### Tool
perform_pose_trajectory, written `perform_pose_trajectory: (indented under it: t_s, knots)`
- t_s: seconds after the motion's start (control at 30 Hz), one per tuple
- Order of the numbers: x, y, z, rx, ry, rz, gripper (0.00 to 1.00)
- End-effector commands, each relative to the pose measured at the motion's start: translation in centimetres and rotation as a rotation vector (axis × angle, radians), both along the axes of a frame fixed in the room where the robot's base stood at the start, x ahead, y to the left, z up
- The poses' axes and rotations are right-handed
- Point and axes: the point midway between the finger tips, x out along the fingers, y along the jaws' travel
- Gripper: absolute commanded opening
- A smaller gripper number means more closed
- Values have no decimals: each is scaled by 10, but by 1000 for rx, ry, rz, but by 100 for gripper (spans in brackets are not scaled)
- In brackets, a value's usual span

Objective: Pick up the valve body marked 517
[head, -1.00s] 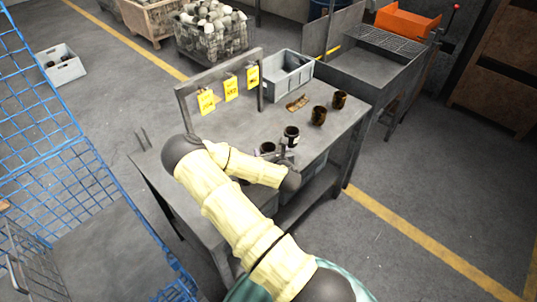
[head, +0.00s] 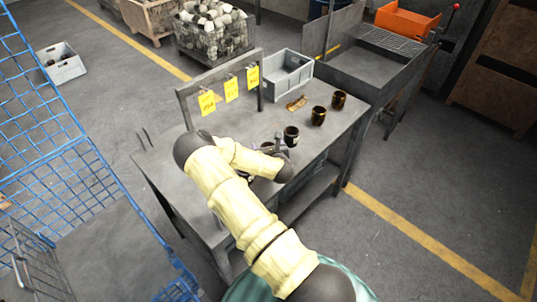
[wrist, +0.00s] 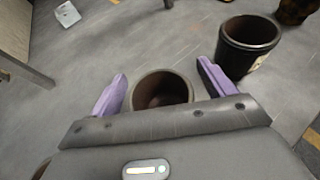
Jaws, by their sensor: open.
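In the wrist view my gripper (wrist: 162,92) is open, with its two purple fingers on either side of a dark hollow cylindrical valve body (wrist: 162,90). The lower part of this body is hidden by my gripper, and no number on it can be read. A second dark valve body (wrist: 248,46) stands to the right, outside the right finger, with a pale mark low on its side. In the head view it stands upright (head: 291,136) beside my gripper. Two more brown-black bodies stand farther along the table, one nearer (head: 318,116) and one farther (head: 339,99).
The grey table (head: 235,130) carries a grey bin (head: 286,75) at the back and a small brown item (head: 297,103). A metal frame (head: 182,108) with yellow tags (head: 231,89) stands along its far side. A blue mesh cage (head: 60,150) is at the left.

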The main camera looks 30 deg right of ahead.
Motion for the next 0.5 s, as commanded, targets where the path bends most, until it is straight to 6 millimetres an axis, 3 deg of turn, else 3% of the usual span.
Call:
perform_pose_trajectory:
  t_s: [0.43, 0.5]
  knots:
    - [0, 0, 0, 0, 0, 0, 82]
    - [0, 0, 0, 0, 0, 0, 68]
